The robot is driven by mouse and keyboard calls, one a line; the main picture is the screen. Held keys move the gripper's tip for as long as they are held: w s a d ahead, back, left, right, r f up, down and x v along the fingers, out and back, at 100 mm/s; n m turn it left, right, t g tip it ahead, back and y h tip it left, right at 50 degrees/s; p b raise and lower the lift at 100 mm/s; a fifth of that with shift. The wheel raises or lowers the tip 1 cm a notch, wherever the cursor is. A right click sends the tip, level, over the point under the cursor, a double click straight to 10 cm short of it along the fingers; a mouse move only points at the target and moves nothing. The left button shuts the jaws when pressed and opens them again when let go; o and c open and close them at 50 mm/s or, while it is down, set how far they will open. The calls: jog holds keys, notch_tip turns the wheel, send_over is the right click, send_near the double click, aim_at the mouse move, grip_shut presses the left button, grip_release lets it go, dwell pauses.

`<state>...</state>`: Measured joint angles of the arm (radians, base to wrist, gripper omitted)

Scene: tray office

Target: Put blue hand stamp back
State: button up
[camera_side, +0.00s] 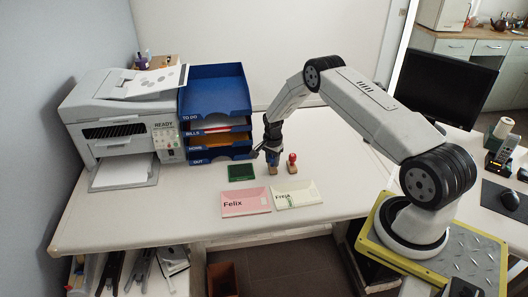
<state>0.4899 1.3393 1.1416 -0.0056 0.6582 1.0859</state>
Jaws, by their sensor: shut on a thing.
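My gripper (270,147) points down over the desk, just left of the red-knobbed hand stamp. It is shut on the blue hand stamp (273,169), whose wooden lower part shows beneath the fingers. The fingers hide most of its handle. I cannot tell whether its base touches the desk. The red hand stamp (292,160) stands upright close beside it on the right. A green ink pad (242,173) lies to the left of the blue stamp.
A pink envelope marked Felix (246,201) and a pale green one (297,194) lie in front. A blue letter tray stack (215,98) and a printer (124,120) stand behind left. A monitor (447,86) is at right. The desk's front left is clear.

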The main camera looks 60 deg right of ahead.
aim_at(272, 156)
jog(key=shift+f, duration=0.15)
jog(key=o, duration=1)
jog(key=shift+r, duration=6.15)
jog(key=shift+a, duration=0.1)
